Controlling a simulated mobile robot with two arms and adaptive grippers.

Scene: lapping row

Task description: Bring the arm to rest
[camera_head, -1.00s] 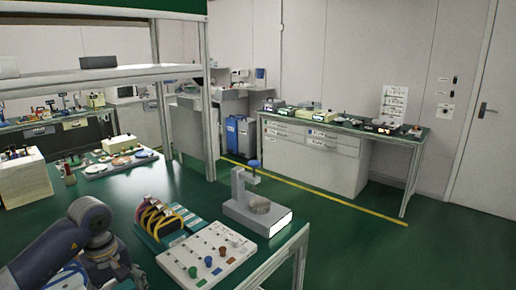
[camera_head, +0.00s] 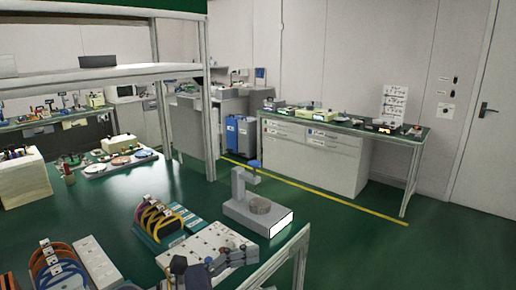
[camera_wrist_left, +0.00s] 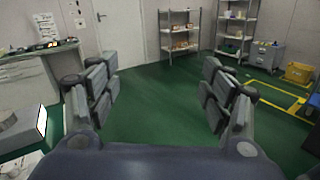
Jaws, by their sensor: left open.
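My left gripper (camera_head: 222,264) is at the bottom middle of the head view, in front of the white pegboard tray (camera_head: 205,240) near the green bench's front edge. It covers the tray's lower part. Nothing is held. My right gripper is not in view.
A shelf post (camera_head: 208,120) rises behind. The floor (camera_head: 345,235) to the right is clear.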

